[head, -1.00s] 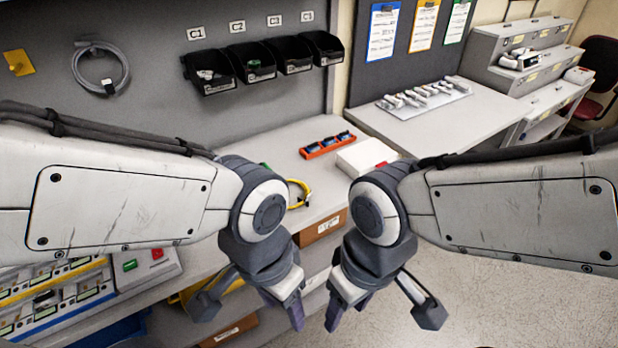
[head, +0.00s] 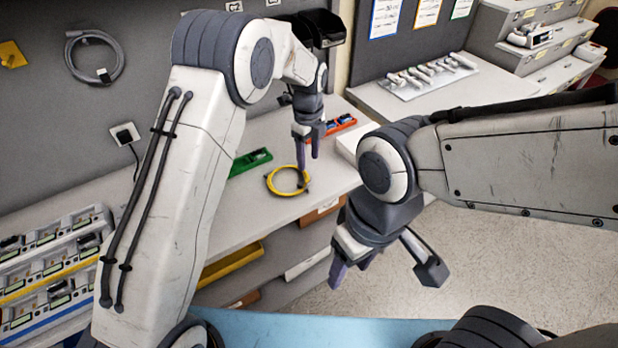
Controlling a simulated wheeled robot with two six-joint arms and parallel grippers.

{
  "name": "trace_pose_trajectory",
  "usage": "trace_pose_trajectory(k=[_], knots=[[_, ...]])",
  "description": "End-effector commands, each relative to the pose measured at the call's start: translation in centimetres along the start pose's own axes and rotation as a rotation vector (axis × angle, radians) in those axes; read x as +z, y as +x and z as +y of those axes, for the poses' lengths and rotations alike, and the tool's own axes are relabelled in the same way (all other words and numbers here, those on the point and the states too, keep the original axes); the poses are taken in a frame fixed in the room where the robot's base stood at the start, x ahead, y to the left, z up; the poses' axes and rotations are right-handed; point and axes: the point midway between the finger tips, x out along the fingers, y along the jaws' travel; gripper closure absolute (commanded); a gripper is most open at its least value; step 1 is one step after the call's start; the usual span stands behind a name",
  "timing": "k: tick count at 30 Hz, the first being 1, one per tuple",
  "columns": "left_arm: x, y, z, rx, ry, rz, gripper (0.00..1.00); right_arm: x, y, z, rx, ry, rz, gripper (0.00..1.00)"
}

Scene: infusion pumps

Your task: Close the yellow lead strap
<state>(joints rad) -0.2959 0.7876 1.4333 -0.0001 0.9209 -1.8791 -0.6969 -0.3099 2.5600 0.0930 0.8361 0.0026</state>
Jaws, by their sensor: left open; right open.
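The yellow lead (head: 272,187) lies coiled in a ring on the grey bench top. Its strap is too small to make out clearly. My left gripper (head: 307,166) points down over the right side of the coil, with its fingers at or just above it. It is open; I cannot tell whether it touches the lead. My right gripper (head: 350,268) is open and empty, lower and nearer, in front of the bench and away from the lead.
A green tray (head: 250,161) lies left of the coil. A red-orange tray (head: 342,124) and a white box (head: 352,146) stand behind and right of it. A rack of pumps (head: 45,262) is at the left. Black bins (head: 325,27) hang behind my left arm.

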Motion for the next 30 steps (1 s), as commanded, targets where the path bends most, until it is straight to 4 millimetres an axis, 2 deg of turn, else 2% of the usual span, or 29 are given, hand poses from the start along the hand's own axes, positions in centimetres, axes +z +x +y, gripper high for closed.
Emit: trace_pose_trajectory(k=[5,12,18,24,30], knots=[[0.0,2.1,0.0,0.005,0.012,0.001,0.43,-0.1,-0.9,-0.1,0.000,0.000,0.000,0.44],[-0.1,6.6,0.0,0.005,0.011,0.001,0.43,-0.1,-2.5,-0.2,0.000,-0.001,0.000,0.44],[-0.1,9.3,-0.1,0.001,0.010,0.000,0.43,-0.2,-3.3,-0.2,0.000,-0.003,0.000,0.44],[-0.1,10.3,-0.1,0.000,0.010,0.000,0.43,-0.2,-3.5,-0.2,0.000,-0.003,0.000,0.44],[-0.1,10.3,-0.1,-0.001,0.010,0.000,0.43,-0.2,-3.4,-0.2,0.000,-0.003,0.000,0.44]])
